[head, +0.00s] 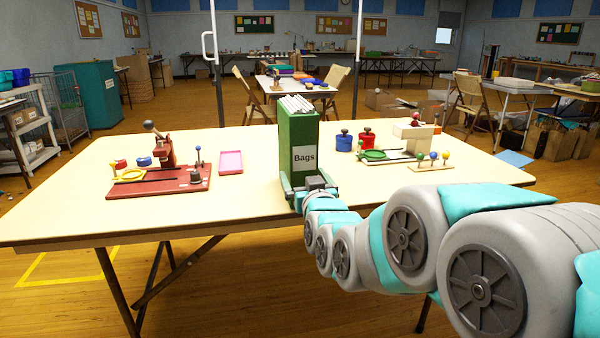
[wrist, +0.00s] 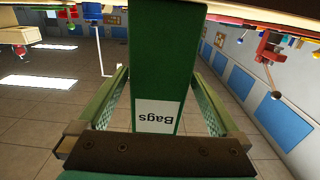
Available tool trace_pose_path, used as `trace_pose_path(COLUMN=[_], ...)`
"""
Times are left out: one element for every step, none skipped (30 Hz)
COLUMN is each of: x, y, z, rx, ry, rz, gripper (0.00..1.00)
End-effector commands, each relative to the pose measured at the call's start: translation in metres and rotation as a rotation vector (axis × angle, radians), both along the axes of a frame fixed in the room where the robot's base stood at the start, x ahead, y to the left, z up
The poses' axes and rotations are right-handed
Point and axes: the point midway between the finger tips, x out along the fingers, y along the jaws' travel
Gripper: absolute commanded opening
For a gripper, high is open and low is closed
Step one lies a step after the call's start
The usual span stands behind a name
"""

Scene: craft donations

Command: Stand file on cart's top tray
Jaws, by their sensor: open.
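The file is a green upright box labelled "Bags" (head: 299,140), with white papers showing at its top. It stands on the cream table (head: 250,215) near the middle in the head view. My gripper (head: 305,187) is low at the file's near side. In the wrist view the picture is upside down, and the green file (wrist: 160,60) lies between my two open fingers, one on each side. The fingers look apart from its sides. A white shelved unit (head: 30,140) stands at the left edge; I cannot tell whether it is the cart.
Left of the file are a red press (head: 160,180) and a pink tray (head: 231,162). To the right are blue and red pots (head: 367,138), a second press (head: 412,135) and a stand with coloured knobs (head: 432,165). The table's front left is clear.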

Motion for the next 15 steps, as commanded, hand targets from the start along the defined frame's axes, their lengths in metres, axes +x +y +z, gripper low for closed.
trace_pose_path(x=[-0.008, -0.012, -0.017, -0.021, -0.025, -0.030, -0.034, -0.037, -0.040, -0.043, -0.045, -0.047, -0.049, -0.050, -0.051], y=[-0.002, -0.004, -0.005, -0.006, -0.008, -0.009, -0.010, -0.011, -0.012, -0.013, -0.013, -0.014, -0.014, -0.015, -0.015], z=[0.000, 0.000, 0.000, 0.001, 0.001, 0.001, 0.001, 0.001, 0.000, 0.000, 0.000, 0.000, 0.000, 0.000, 0.001], rx=[0.001, 0.001, 0.001, 0.001, 0.001, 0.001, 0.001, 0.001, 0.001, 0.001, 0.001, 0.002, 0.002, 0.002, 0.002], ry=[-0.002, -0.002, -0.002, -0.003, -0.004, -0.004, -0.003, -0.003, -0.002, -0.001, -0.001, -0.002, -0.002, -0.002, -0.002], rz=[0.000, 0.000, 0.000, -0.001, -0.001, -0.001, -0.001, -0.001, -0.001, -0.001, -0.001, -0.001, -0.001, -0.001, -0.001], gripper=[1.00, 1.00, 1.00, 1.00, 1.00, 1.00, 1.00, 1.00, 1.00, 1.00, 1.00, 1.00, 1.00, 1.00, 1.00])
